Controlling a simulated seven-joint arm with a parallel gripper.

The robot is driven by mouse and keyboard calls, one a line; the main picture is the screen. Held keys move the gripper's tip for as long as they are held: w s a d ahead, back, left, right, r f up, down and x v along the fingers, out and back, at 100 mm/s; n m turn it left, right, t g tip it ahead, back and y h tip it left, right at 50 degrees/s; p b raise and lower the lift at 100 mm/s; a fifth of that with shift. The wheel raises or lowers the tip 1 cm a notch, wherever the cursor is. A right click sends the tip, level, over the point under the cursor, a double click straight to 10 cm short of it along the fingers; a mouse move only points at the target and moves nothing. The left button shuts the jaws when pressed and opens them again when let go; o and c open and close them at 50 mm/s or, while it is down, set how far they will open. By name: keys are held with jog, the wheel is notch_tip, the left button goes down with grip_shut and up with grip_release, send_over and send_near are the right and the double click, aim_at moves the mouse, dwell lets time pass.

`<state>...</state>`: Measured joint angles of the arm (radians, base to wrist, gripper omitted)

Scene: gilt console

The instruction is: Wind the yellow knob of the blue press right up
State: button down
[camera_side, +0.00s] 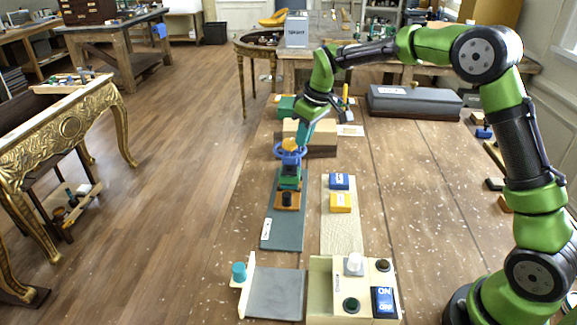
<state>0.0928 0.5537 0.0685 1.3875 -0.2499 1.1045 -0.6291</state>
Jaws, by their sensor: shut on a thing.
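The blue press (287,158) stands on the far end of a dark grey-green mat, left of the table's middle. Its yellow knob (290,144) is at the top of the press. My gripper (301,138) comes down from the upper right and is shut on the yellow knob. The fingertips are small here and partly merge with the knob. A green block (289,180) is at the press, low down, and a brown wooden piece with a black knob (286,199) lies just in front of it.
A pale mat (341,233) right of the press carries a blue block (339,181) and a yellow block (341,203). A cream control box (330,290) with knobs and a switch stands at the front. The table's right middle is clear.

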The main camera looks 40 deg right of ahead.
jog(key=v, duration=0.5)
jog(key=shift+w+d+r, duration=0.1)
jog(key=shift+w+r, duration=0.15)
notch_tip(320, 180, down, 6)
jog(key=a, duration=0.1)
jog(key=shift+a, duration=0.35)
dwell(0.7)
